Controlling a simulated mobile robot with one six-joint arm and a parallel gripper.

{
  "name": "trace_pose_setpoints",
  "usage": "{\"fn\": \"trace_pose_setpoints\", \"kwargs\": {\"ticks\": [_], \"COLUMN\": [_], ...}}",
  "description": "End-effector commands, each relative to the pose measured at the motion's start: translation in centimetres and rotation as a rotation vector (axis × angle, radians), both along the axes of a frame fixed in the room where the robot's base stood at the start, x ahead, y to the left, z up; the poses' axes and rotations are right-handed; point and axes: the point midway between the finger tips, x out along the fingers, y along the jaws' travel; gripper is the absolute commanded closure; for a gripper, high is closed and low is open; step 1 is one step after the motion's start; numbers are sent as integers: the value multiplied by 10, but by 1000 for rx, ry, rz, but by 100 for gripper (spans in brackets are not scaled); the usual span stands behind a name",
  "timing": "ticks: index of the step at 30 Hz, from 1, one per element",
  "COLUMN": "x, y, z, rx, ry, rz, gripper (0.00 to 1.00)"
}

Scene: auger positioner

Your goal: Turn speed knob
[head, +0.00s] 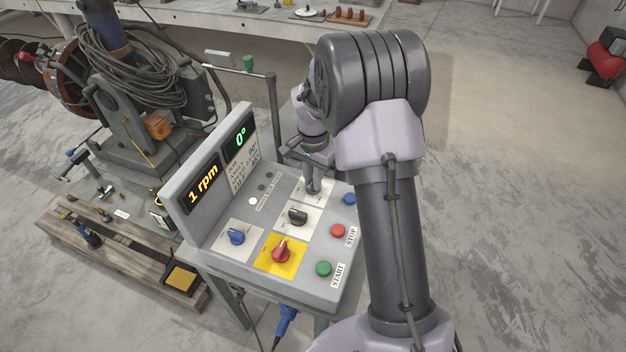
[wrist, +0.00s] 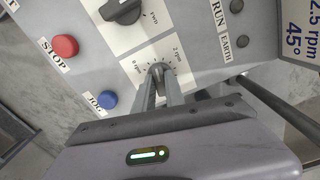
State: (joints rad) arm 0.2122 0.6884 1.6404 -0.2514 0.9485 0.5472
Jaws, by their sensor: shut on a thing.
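The speed knob (wrist: 157,68) is a small grey knob on a white plate marked 0 rpm to 2 rpm on the control panel (head: 258,188). My gripper (wrist: 158,80) has its two fingers around this knob and is shut on it. In the head view my gripper (head: 313,188) reaches down onto the far right part of the panel, and its fingers mostly hide the knob. The orange display (head: 203,189) reads 1 rpm, and the green display (head: 240,138) reads 0°.
Close to the speed knob are a black selector (head: 298,215) and a blue JOG button (wrist: 107,99). A red STOP button (head: 338,230), green START button (head: 323,268), red knob (head: 281,252) and blue knob (head: 236,237) are nearer. The positioner (head: 130,110) stands left.

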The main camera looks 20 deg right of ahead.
Motion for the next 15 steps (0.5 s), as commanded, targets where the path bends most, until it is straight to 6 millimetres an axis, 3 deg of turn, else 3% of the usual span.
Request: {"fn": "trace_pose_setpoints", "kwargs": {"ticks": [15], "x": [0], "y": [0], "z": [-1], "rx": [0], "ry": [-2], "rz": [-486], "gripper": [100]}}
